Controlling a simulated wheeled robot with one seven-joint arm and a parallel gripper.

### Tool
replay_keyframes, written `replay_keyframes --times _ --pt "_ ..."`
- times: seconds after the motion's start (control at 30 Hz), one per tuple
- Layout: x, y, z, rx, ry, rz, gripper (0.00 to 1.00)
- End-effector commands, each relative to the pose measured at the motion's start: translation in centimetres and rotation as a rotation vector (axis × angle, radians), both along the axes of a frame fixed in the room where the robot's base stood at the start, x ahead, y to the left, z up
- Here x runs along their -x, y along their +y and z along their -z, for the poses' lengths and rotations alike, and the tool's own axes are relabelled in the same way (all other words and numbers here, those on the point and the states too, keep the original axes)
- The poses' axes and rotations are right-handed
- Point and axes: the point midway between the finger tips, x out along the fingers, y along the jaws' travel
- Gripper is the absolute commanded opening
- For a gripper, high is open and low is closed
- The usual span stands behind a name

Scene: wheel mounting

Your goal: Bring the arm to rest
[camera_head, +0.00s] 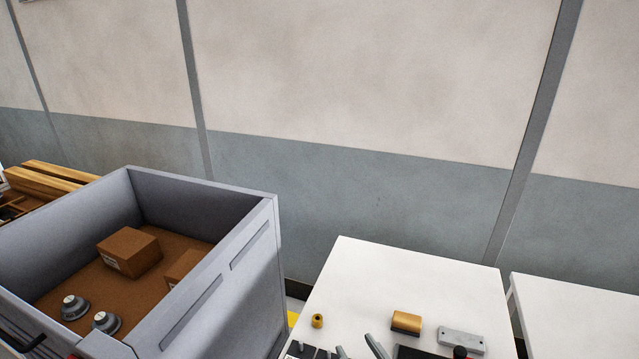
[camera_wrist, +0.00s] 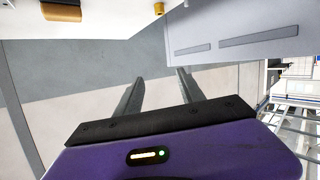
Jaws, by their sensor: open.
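My gripper (camera_wrist: 161,74) shows in the wrist view with its two dark fingers spread apart. Nothing is between them, and past them are the floor or wall surfaces. The purple gripper body with a small lit indicator fills the bottom of that view. In the head view, grey prongs (camera_head: 375,346) stick up at the bottom edge; I cannot tell whether they are my fingers. The rest of my arm is not clearly seen.
A white table (camera_head: 370,271) holds a yellow cylinder (camera_head: 317,321), an orange-brown block (camera_head: 406,322) and a grey plate (camera_head: 461,340). A grey bin (camera_head: 257,262) at left holds boxes (camera_head: 129,252) and round metal parts (camera_head: 75,307). Another white table (camera_head: 575,315) stands right.

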Motion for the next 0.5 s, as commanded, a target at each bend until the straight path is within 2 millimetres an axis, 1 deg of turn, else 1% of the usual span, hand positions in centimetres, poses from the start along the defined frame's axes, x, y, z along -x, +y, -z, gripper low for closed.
replay_keyframes --times 0.03,0.17,0.2,0.27,0.3,0.47,0.5 --pt "1.9 -0.9 0.1 -0.037 -0.017 0.043 0.46" --pt "6.2 -3.5 -0.7 -0.124 -0.084 0.147 0.46" --pt "7.6 -4.3 -0.9 -0.144 -0.102 0.174 0.46" --pt "9.8 -5.4 -1.5 -0.173 -0.128 0.211 0.46" --pt "11.2 -6.1 -1.9 -0.188 -0.147 0.232 0.46" --pt "17.2 -8.5 -3.6 -0.231 -0.203 0.298 0.46" --pt "18.6 -9.1 -4.0 -0.235 -0.213 0.310 0.46"
